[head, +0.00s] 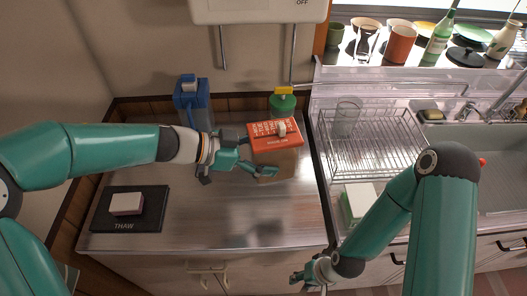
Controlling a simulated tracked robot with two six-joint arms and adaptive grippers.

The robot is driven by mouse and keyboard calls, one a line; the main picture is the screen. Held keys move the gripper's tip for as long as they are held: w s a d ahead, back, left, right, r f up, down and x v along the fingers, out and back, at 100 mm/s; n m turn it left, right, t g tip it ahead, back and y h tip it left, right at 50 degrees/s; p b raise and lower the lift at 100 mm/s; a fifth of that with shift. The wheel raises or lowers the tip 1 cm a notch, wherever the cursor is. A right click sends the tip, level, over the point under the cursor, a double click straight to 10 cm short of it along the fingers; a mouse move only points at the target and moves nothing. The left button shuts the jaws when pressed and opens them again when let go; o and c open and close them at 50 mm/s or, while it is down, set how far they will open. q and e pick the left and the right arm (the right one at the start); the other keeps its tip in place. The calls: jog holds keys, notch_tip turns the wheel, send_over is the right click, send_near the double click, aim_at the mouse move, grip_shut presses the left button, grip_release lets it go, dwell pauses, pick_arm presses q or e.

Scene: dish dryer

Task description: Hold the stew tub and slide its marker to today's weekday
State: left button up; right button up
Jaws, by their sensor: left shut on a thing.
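The stew tub (263,141) stands on the metal counter, left of the dish rack. It has a red lid with rows of pale lettering, too small to read. A small white marker (282,129) sits on the lid; which weekday it is at I cannot tell. My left gripper (250,168) is at the tub's front left side, shut on the tub; its fingers hide part of the tub's side. My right gripper (304,277) is low at the bottom, in front of the counter and away from the tub. Its fingers are too small to judge.
A black THAW mat (147,221) with a white-topped block (127,204) lies at left. A blue container (193,102) and a green-and-yellow item (283,103) stand behind the tub. A wire rack (372,154) holds a glass (346,118). The front middle counter is clear.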

pick_arm(q)
jog(key=shift+f+b, duration=3.9)
jog(key=shift+f, duration=3.8)
pick_arm(e)
notch_tip(320, 180, down, 8)
pick_arm(q)
jog(key=shift+f, duration=0.45)
pick_arm(e)
jog(key=shift+f, duration=0.15)
